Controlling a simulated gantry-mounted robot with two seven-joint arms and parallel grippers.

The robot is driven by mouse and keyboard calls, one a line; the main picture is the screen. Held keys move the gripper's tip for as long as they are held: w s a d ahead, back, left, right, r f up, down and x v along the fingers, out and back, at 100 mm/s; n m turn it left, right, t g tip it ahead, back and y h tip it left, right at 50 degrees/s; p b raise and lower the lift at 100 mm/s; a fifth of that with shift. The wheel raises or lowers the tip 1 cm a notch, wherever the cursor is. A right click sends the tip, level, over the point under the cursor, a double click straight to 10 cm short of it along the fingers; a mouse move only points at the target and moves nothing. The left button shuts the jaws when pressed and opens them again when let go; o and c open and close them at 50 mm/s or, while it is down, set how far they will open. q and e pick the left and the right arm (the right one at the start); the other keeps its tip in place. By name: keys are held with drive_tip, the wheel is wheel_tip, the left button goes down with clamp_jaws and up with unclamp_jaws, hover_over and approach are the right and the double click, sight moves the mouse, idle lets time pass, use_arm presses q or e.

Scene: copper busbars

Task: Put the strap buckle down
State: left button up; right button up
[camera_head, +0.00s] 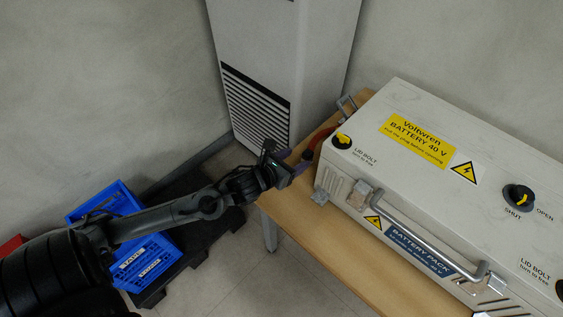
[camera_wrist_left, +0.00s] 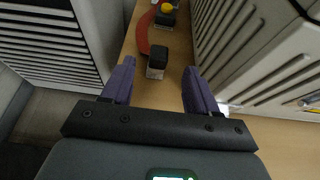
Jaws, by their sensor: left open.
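My left gripper (camera_head: 289,152) is open over the table's left end, beside the battery box. The left wrist view shows its two purple fingers (camera_wrist_left: 158,72) apart. A small black block with a pale label, apparently the strap buckle (camera_wrist_left: 158,56), shows between the fingertips, with a gap on each side. A red strap (camera_wrist_left: 145,33) curves on the wooden table (camera_wrist_left: 179,44) just beyond it. In the head view only a bit of the red strap (camera_head: 318,137) shows between the gripper and the box. The buckle is not clear there. My right gripper is not in view.
The white battery box (camera_head: 440,180) with a metal front handle (camera_head: 425,239) fills most of the table (camera_head: 315,235). A grey-white cabinet (camera_head: 285,55) stands behind. A blue crate (camera_head: 150,262) sits on a black pallet (camera_head: 205,240) at lower left. A dark part with a yellow top (camera_wrist_left: 166,10) lies farther along.

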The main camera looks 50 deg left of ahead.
use_arm(q)
drive_tip(key=p+v, duration=0.1)
drive_tip(key=v, duration=0.4)
drive_tip(key=shift+s+r, duration=0.15)
drive_tip(key=shift+s, duration=0.1)
